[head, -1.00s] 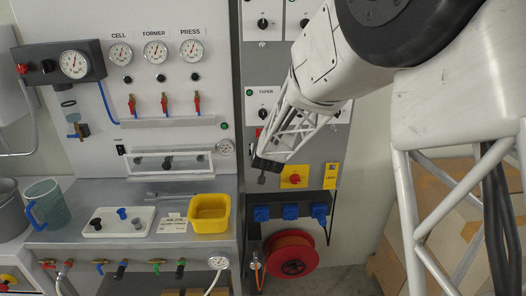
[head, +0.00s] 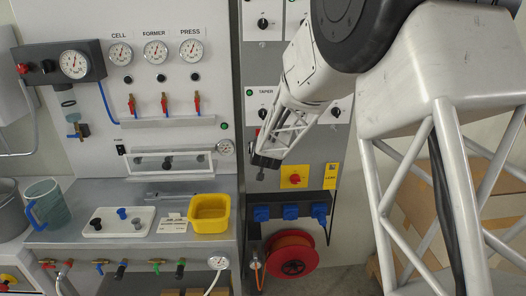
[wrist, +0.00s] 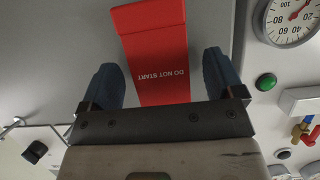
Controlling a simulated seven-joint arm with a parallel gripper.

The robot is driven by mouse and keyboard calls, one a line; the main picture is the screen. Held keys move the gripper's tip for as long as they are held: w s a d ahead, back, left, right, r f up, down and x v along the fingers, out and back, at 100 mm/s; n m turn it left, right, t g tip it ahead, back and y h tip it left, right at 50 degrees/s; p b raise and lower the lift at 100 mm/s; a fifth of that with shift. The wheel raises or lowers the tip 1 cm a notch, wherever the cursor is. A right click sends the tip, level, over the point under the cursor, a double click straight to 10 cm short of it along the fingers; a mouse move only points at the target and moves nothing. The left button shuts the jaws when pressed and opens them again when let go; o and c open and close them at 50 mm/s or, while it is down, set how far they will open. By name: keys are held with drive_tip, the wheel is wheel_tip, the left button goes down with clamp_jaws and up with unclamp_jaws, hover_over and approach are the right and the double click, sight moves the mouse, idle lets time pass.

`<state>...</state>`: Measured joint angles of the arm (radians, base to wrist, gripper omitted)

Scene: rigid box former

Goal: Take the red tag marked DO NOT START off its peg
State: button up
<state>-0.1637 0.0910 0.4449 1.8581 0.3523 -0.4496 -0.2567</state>
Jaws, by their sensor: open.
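The red tag (wrist: 156,62) marked DO NOT START shows in the wrist view against a grey panel, its lettering upside down in the picture. My gripper (wrist: 161,74) is open, with one blue finger on each side of the tag and a visible gap on both sides. I cannot tell how deep the fingers reach past the tag's face. The peg is not visible. In the head view my gripper (head: 265,162) is in front of the grey panel, above and left of the yellow-backed red switch, and the tag is mostly hidden there.
The yellow-backed red switch (head: 294,177) and a yellow label (head: 331,176) are close to the right of my gripper. Blue sockets (head: 290,212) are below. In the wrist view a green button (wrist: 266,82) and a gauge (wrist: 292,18) are to the right.

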idle(0.5)
drive_tip(key=c, duration=1)
drive_tip(key=shift+r, duration=0.15)
drive_tip(key=shift+r, duration=0.45)
drive_tip(key=s, duration=1.8)
drive_tip(key=shift+r, duration=0.15)
